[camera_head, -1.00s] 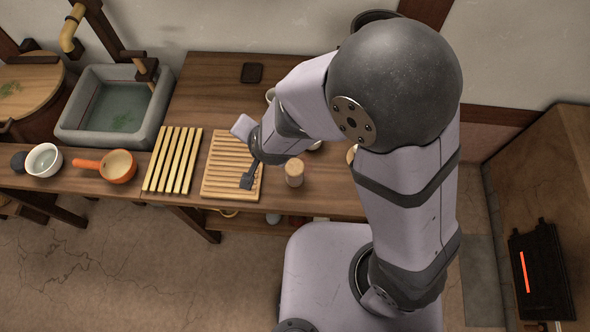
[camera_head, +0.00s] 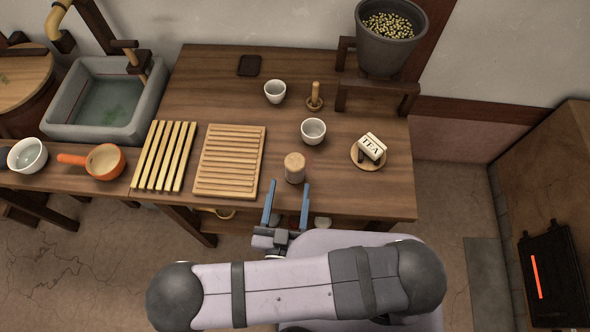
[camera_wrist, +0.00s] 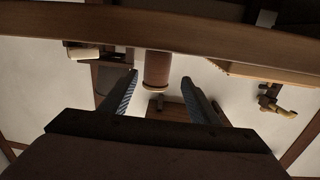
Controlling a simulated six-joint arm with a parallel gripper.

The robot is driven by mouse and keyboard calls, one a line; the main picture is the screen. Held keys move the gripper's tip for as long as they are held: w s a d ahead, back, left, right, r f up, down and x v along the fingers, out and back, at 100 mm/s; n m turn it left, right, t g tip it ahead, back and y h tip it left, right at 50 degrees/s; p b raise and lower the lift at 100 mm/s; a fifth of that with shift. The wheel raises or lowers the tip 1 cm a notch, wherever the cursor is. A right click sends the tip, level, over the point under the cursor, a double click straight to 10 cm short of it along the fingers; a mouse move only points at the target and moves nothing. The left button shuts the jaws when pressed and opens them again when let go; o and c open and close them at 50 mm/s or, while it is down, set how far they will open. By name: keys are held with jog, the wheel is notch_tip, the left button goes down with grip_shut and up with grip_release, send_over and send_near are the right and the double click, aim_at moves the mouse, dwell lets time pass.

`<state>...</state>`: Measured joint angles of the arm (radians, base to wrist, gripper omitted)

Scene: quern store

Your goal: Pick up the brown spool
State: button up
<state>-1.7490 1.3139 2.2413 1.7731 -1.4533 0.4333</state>
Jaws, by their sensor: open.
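The brown spool (camera_head: 294,170) stands upright near the front edge of the table, with a pale round top. In the wrist view the spool (camera_wrist: 157,70) appears as a brown cylinder between the fingertips. My gripper (camera_head: 288,188) is open and empty, its two blue-grey fingers pointing at the spool from the front side of the table. The fingertips lie to either side of the spool's line; I cannot tell whether they reach around it. The gripper also shows in the wrist view (camera_wrist: 159,78).
A slatted wooden board (camera_head: 229,163) lies left of the spool. White cups (camera_head: 313,131) (camera_head: 275,91), a whisk (camera_head: 315,98) and a tea block (camera_head: 371,148) on a round coaster (camera_head: 366,163) stand behind and right. The table front just right of the spool is clear.

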aim_at(294, 175)
jog(key=shift+d, duration=0.3)
jog(key=shift+w, duration=1)
jog(key=shift+w, duration=0.1)
jog(key=shift+w+d, duration=0.2)
jog(key=shift+w, duration=2.3)
jog(key=c, duration=1.2)
jog(key=shift+o, duration=0.2)
jog(key=shift+r, duration=0.15)
